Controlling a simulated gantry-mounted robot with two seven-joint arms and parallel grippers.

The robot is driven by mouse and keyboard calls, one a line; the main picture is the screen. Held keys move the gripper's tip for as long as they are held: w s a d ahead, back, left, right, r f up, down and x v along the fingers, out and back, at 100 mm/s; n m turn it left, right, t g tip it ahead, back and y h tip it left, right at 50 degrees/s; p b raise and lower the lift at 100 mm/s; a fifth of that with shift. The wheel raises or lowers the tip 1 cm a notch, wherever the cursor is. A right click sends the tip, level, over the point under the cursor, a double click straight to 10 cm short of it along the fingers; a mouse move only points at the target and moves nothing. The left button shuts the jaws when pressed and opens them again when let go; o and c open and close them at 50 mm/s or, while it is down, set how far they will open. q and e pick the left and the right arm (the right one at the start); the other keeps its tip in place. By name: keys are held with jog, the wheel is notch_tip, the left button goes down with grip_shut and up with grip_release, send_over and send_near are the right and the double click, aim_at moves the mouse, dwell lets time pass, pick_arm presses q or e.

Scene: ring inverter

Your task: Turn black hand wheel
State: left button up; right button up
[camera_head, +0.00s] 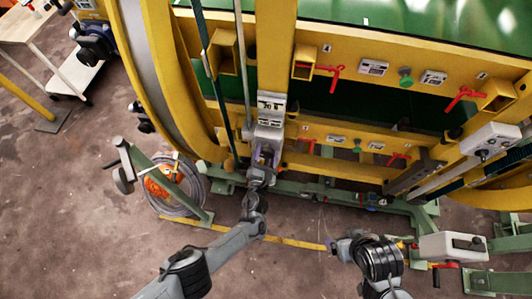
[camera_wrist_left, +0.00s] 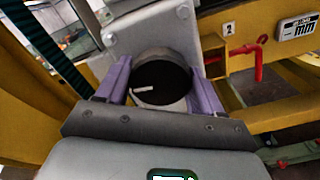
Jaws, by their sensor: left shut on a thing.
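The black hand wheel (camera_wrist_left: 160,78) shows in the left wrist view as a round dark knob with a short white mark on its face. It sits on the front of a grey housing (camera_wrist_left: 150,25), which also shows in the head view (camera_head: 271,104). My left gripper (camera_wrist_left: 157,88) has one purple finger on each side of the wheel and is shut on it. In the head view, my left gripper (camera_head: 265,155) is at the lower end of the housing, and it largely hides the wheel. My right arm is at the lower right, and its fingers cannot be made out.
The yellow machine frame (camera_head: 275,55) carries red valve handles (camera_head: 337,78) and a green knob (camera_head: 405,77). A green bar (camera_head: 325,193) runs along its foot. A cable reel (camera_head: 170,190) stands at left. A grey box (camera_head: 452,246) is at lower right. The left floor is open.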

pick_arm(q)
jog(key=m, duration=0.4)
jog(key=shift+a+m, duration=0.1)
jog(key=shift+m, duration=0.2)
jog(key=shift+f, duration=0.1)
dwell(0.4)
jog(key=o, duration=1)
jog(key=shift+o, duration=0.2)
jog(key=shift+s+r+p, duration=0.2)
jog(key=shift+s+p, duration=0.4)
jog(key=shift+p, duration=0.1)
jog(key=s+a+p, duration=0.2)
jog(key=s+p, duration=0.2)
jog(key=s, duration=0.5)
jog(key=shift+s+f, duration=0.15)
jog(key=shift+s, duration=0.1)
